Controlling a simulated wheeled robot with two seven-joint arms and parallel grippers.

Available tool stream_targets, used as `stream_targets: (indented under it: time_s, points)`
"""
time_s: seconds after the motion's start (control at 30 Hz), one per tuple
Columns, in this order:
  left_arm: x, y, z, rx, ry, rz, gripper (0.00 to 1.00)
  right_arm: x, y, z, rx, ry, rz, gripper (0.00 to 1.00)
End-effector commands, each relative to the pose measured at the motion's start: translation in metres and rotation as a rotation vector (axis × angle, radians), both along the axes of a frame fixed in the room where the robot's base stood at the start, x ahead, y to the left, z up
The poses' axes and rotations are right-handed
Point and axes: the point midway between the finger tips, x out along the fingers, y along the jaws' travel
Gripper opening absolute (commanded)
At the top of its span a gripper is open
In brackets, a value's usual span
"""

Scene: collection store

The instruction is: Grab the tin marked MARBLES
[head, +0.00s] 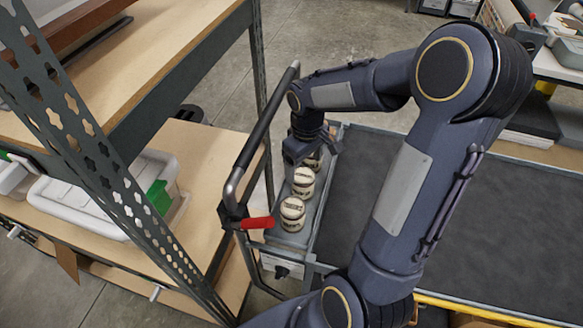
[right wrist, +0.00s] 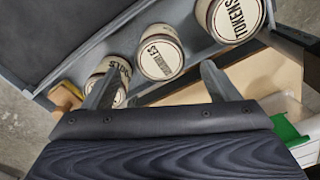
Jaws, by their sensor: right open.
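Three round cream tins with dark lettering stand in a row in a narrow grey tray at the cart's end. In the right wrist view the middle tin's lid seems to read MARBLES (right wrist: 160,52), though the print is blurred. It lies just beyond and between the spread fingertips of my right gripper (right wrist: 160,82), which is open and empty. In the head view the middle tin (head: 303,182) shows below my right gripper (head: 308,150), which partly hides the farthest tin (head: 314,160). Labels are too small to read there. My left gripper is not in view.
The TOKENS tin (right wrist: 236,18) is right of the middle one; another tin (right wrist: 108,78) at left is partly behind a finger. A metal shelf post (head: 110,165) stands left.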

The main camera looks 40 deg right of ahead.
Motion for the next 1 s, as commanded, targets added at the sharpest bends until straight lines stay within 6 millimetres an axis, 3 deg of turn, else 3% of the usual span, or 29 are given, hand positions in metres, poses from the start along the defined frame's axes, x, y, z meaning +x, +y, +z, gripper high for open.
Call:
stream_targets:
  time_s: [0.6, 0.9, 1.0]
  points:
    - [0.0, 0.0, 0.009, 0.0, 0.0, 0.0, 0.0, 0.0, 0.001, -0.076, -0.004, 0.014, 0.007, 0.81]
    - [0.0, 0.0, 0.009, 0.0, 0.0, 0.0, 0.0, 0.001, 0.001, -0.081, -0.005, 0.01, 0.008, 0.81]
    - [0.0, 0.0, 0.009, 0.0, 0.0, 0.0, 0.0, 0.001, 0.001, -0.081, -0.005, 0.01, 0.008, 0.68]
